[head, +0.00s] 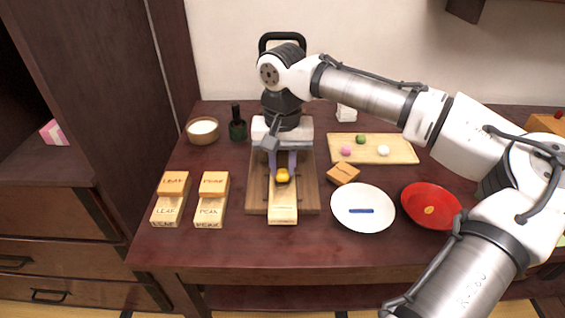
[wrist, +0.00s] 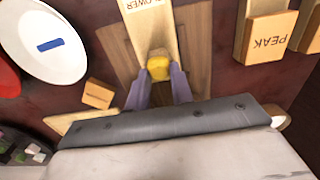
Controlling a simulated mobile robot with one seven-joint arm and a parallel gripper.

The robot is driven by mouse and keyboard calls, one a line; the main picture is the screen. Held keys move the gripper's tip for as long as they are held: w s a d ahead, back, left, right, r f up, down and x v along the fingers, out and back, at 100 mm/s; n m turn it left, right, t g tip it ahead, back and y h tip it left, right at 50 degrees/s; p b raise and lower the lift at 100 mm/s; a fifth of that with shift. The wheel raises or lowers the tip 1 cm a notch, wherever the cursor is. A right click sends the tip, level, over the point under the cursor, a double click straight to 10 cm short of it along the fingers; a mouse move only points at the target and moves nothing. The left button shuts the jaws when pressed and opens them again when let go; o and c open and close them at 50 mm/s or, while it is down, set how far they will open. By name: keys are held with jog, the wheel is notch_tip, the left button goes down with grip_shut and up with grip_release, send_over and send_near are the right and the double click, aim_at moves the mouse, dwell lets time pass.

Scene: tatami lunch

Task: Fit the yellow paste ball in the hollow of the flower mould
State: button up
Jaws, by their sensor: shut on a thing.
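The yellow paste ball (head: 283,176) is between the two fingers of my gripper (head: 283,170), which is shut on it. In the wrist view the yellow ball (wrist: 158,68) sits between the purple-grey fingertips (wrist: 158,84). The flower mould (head: 283,213) is a pale wooden block lying on a brown board; its word "FLOWER" shows in the wrist view (wrist: 138,6). The ball is over the far part of the mould. The hollow is hidden under the ball and fingers, and I cannot tell whether the ball touches it.
Leaf mould blocks (head: 166,210) and peak mould blocks (head: 210,212) stand left of the board (head: 308,195). A small wooden block (head: 343,173), a white plate (head: 363,222) with a blue stick, and a red bowl (head: 418,217) lie right. A tray (head: 400,150) holds coloured balls behind.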

jog(key=shift+f, duration=0.55)
dwell(0.6)
jog(key=o, duration=1)
jog(key=shift+r, duration=0.15)
jog(key=shift+r+p, duration=3.45)
jog(key=shift+p, duration=0.3)
jog(key=shift+f, duration=0.1)
